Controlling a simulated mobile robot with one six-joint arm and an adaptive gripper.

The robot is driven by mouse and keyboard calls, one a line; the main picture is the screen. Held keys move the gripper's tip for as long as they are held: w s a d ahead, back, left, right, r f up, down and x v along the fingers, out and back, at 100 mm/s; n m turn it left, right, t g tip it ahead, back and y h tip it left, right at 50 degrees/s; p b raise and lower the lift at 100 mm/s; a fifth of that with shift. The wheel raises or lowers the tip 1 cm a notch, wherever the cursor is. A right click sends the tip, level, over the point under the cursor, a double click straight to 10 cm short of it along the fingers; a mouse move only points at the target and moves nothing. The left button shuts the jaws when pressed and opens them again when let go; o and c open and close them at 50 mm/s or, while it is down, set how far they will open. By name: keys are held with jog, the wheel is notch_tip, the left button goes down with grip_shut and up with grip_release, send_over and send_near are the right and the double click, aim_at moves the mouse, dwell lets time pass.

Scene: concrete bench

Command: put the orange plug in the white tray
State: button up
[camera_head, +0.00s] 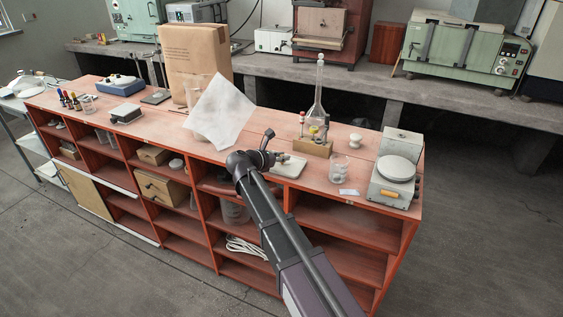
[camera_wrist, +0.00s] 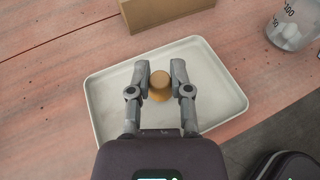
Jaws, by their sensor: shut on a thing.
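The orange plug (camera_wrist: 160,86), a small tan-orange stopper, shows between the fingers of my gripper (camera_wrist: 160,84) in the wrist view. My gripper is shut on it, with a finger at each side. The white tray (camera_wrist: 108,112) lies beneath them, and the plug is over its inside. I cannot tell whether the plug touches the tray floor. In the head view my gripper (camera_head: 274,158) is at the white tray (camera_head: 292,168), near the bench's front edge; the plug cannot be made out there.
A wooden block (camera_head: 314,147) with a tall flask (camera_head: 319,95) stands just behind the tray. A glass beaker (camera_head: 339,168) and a hotplate device (camera_head: 394,180) stand to the right. A white sheet (camera_head: 221,112) is to the left. The red bench's front edge is close to the tray.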

jog(key=shift+f, duration=0.1)
dwell(0.3)
jog(key=shift+f, duration=0.15)
jog(key=o, duration=0.7)
jog(key=shift+r, duration=0.2)
jog(key=shift+s+a+r+p, duration=0.25)
jog(key=shift+s+a+p, duration=0.05)
jog(key=shift+s+a, duration=0.15)
jog(key=p+v, duration=0.3)
jog(key=v, duration=0.7)
jog(key=shift+s+a, duration=0.2)
jog(key=shift+s, duration=0.15)
